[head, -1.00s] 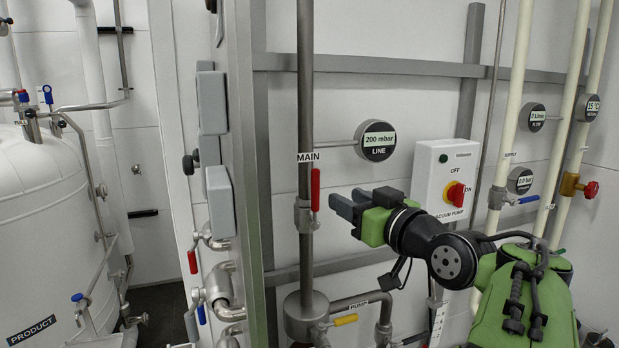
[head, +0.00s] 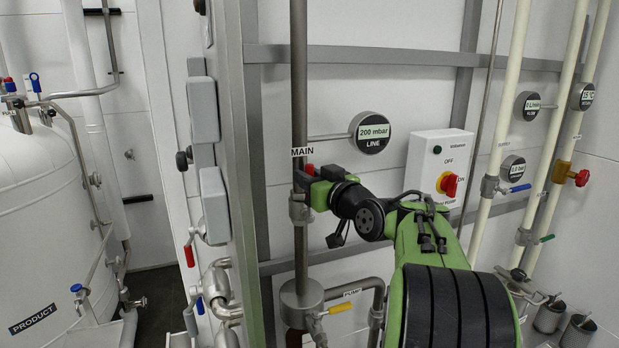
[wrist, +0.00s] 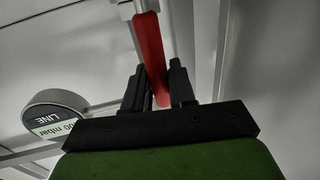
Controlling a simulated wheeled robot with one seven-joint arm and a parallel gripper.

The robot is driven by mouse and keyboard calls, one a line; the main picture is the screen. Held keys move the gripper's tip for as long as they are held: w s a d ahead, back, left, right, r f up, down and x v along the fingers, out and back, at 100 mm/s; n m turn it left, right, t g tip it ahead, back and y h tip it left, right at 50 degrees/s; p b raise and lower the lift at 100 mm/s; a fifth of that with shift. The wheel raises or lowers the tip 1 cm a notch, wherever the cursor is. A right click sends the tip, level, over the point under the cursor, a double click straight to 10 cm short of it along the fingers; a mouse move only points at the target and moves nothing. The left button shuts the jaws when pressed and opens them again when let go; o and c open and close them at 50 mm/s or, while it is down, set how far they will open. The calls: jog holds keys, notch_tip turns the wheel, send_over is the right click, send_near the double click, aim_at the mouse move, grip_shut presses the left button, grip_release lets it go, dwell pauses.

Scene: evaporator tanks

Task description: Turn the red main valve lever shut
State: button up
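The red main valve lever (wrist: 151,50) hangs down in the wrist view and reaches between the two fingers of my gripper (wrist: 160,88). Little space shows between the lever and either finger. I cannot tell whether they press on it. In the head view my gripper (head: 306,183) is at the vertical main pipe, just below the MAIN label (head: 303,152). Only a small red upper part of the lever (head: 310,169) shows there; the fingers hide the rest. The grey valve body (head: 299,212) is on the pipe behind the gripper.
The round LINE gauge (head: 371,132) reads 200 mbar, to the upper right of my gripper. The white vacuum pump switch box (head: 440,168) with its red knob is further right. A grey frame post (head: 237,150) stands left of the pipe. A yellow lever (head: 340,308) is below.

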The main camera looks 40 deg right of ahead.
grip_shut()
jog(key=shift+d, duration=0.15)
jog(key=s+d+f+m+h+b, duration=0.1)
jog(key=d+f+m, duration=0.3)
jog(key=m, duration=0.6)
jog(key=s+d+f+m+t+h+b, duration=0.1)
jog(key=d+f+m, duration=0.4)
jog(key=m, duration=0.5)
jog(key=shift+s+f+t+h+b, duration=0.15)
jog(key=shift+f+t+h+b, duration=0.25)
jog(key=shift+h+b, duration=0.7)
jog(key=shift+f+m, duration=0.1)
jog(key=shift+m, duration=0.2)
jog(key=o, duration=0.5)
grip_release()
